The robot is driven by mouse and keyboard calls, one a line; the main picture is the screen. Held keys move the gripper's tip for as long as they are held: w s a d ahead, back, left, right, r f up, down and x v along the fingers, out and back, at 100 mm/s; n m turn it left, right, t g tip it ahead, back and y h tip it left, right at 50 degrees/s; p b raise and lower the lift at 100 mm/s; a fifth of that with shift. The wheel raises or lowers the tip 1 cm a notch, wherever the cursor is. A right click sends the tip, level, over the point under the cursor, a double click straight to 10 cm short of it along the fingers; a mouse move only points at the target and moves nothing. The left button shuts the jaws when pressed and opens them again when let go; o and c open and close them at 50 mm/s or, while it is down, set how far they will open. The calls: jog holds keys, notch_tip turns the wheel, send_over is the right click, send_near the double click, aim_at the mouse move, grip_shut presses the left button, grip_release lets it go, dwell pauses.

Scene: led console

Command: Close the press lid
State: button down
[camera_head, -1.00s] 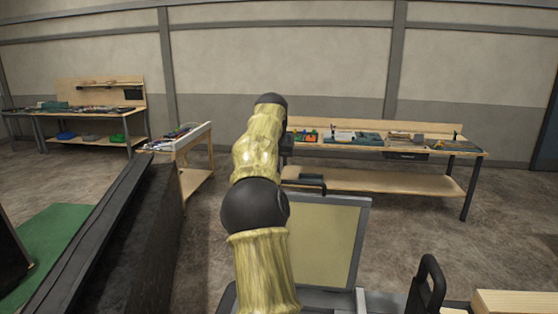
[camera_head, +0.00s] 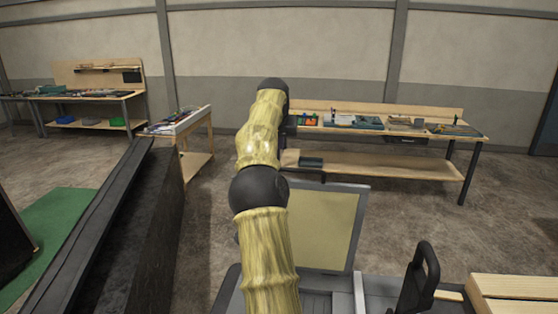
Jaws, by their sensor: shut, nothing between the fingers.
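The press lid (camera_head: 326,226) is a tan panel in a grey frame. It stands raised and steeply tilted over the grey press base (camera_head: 385,300) at the bottom centre. A dark bar, perhaps its handle, shows at its top edge, partly behind my arm. My arm, with pale yellow links and black joints, reaches up the middle of the picture and covers the lid's left side. My gripper is hidden behind the arm, so I cannot see its fingers or whether it touches the lid.
A black upright handle (camera_head: 421,276) stands right of the lid, beside light wooden boards (camera_head: 515,296). A long dark panel (camera_head: 125,230) slants along the left, near a green mat (camera_head: 48,225). Workbenches line the back wall. Bare floor lies right of the lid.

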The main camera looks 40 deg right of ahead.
notch_tip(320, 180, down, 5)
jog(key=shift+w+d+f+p, duration=0.1)
jog(key=shift+w+f+p, duration=0.1)
jog(key=shift+p, duration=0.7)
jog(key=shift+s+a+f, duration=0.25)
jog(key=shift+s+a, duration=0.15)
jog(key=shift+s, duration=0.05)
